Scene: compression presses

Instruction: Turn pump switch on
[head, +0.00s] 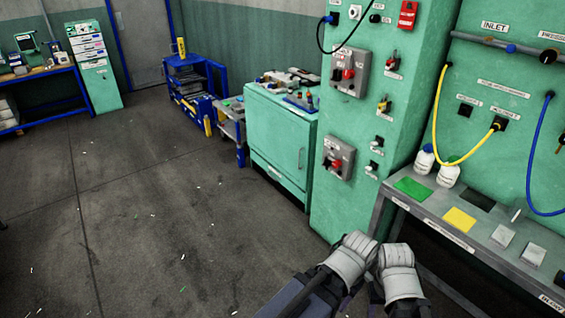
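The green cabinet column (350,120) carries an upper grey switch box (362,66) and a lower grey switch box (346,150). Each has a red and a dark control on its front. The labels are too small to read, so I cannot tell which is the pump switch or its setting. My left gripper (355,252) and my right gripper (396,262) are close together at the bottom of the head view, in front of the column's base and apart from both boxes. Their fingertips cannot be made out. I see nothing held.
A grey bench (470,235) with a green pad (412,188), yellow pad (459,219) and white bottles (447,174) stands at the right. Yellow and blue hoses hang above it. A green cabinet (275,140) stands left of the column. The floor at left is open.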

